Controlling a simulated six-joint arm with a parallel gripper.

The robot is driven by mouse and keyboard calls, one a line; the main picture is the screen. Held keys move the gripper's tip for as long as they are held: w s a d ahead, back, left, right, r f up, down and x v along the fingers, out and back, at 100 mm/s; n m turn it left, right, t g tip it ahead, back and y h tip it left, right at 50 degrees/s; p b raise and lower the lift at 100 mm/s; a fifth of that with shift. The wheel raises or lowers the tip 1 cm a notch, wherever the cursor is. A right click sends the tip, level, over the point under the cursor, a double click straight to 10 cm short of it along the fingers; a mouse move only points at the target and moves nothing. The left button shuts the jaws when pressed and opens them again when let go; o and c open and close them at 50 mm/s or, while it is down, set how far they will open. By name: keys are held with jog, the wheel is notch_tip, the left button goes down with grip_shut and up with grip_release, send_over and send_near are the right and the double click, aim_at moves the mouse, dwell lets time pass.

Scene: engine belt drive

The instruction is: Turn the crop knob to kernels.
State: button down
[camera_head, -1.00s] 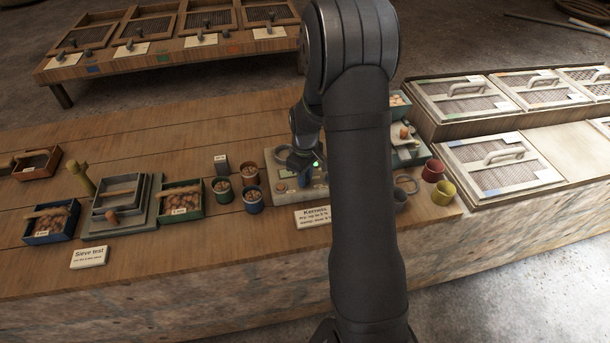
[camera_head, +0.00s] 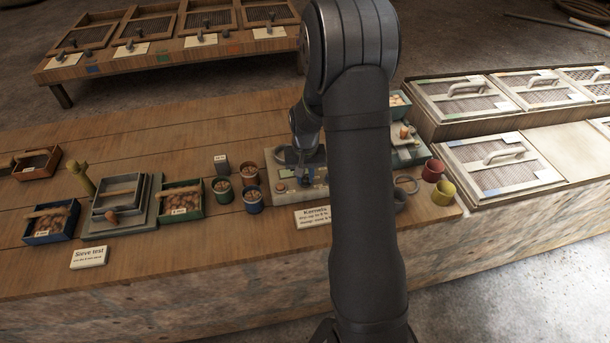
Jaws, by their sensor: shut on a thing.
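A pale grey device (camera_head: 283,158) stands on the wooden bench, partly behind my arm. A card (camera_head: 313,217) in front of it reads "Kernels" with small print I cannot read. A small orange-brown round part (camera_head: 281,187) sits at the front left of the device. My gripper (camera_head: 304,178) points down onto the device's front face, left of my arm. It is shut on what looks like the crop knob, which the jaws hide. I cannot tell the knob's angle.
A sieve stand (camera_head: 120,205) and trays of nuts (camera_head: 181,203) are further left. A red cup (camera_head: 433,170) and a yellow cup (camera_head: 444,192) stand to the right.

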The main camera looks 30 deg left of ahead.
aim_at(305, 178)
jog(key=shift+m, duration=0.7)
jog(key=c, duration=1.3)
grip_release()
notch_tip(305, 178, up, 18)
jog(key=shift+f, duration=0.25)
jog(key=shift+f, duration=0.1)
